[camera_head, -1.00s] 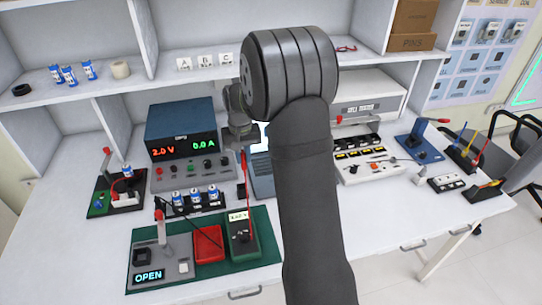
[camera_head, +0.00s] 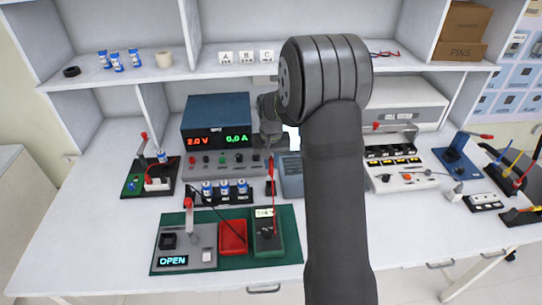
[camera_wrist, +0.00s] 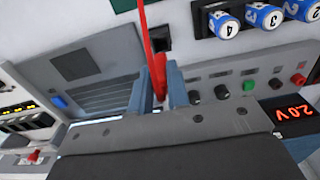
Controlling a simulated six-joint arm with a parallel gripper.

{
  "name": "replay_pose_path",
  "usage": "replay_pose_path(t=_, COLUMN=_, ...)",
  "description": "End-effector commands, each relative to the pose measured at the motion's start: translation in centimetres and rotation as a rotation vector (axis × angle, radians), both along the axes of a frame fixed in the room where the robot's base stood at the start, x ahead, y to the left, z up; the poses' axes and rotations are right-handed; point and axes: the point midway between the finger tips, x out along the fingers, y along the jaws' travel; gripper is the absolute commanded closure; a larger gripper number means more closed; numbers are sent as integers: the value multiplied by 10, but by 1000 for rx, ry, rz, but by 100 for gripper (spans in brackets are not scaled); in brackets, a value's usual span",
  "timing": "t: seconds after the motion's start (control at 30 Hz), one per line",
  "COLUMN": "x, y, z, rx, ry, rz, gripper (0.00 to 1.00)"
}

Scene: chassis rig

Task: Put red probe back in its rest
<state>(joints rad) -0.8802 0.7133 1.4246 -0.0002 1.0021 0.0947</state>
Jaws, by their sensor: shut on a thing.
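The red probe (camera_wrist: 151,35) is long and thin. In the wrist view it stands between the two blue-grey fingers of my gripper (camera_wrist: 160,88), which is shut on its thicker end. It also shows in the head view as a red line (camera_head: 272,178) below my gripper (camera_head: 270,146), which is partly hidden there by my own arm. A small black block (camera_head: 269,190), which looks like the rest, lies on the bench by the probe. It also shows as a dark square (camera_wrist: 163,38) beside the probe in the wrist view. I cannot tell whether the probe touches it.
The power supply (camera_head: 215,127) stands behind and left. A row of blue-and-white cells (camera_head: 224,188) sits left of the probe. The multimeter (camera_head: 267,240) lies on a green mat (camera_head: 291,225) in front. A blue-grey panel (camera_head: 291,178) is close on the right. Bare bench lies far left.

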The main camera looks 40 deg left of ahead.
Motion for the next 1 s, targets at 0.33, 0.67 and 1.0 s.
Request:
replay_pose_path(t=0.33, x=0, y=0, z=-20, rx=-1, ry=1, rz=0, gripper=100)
replay_pose_path(t=0.67, x=0, y=0, z=-21, rx=-1, ry=1, rz=0, gripper=100)
replay_pose_path(t=1.0, x=0, y=0, z=-21, rx=-1, ry=1, rz=0, gripper=100)
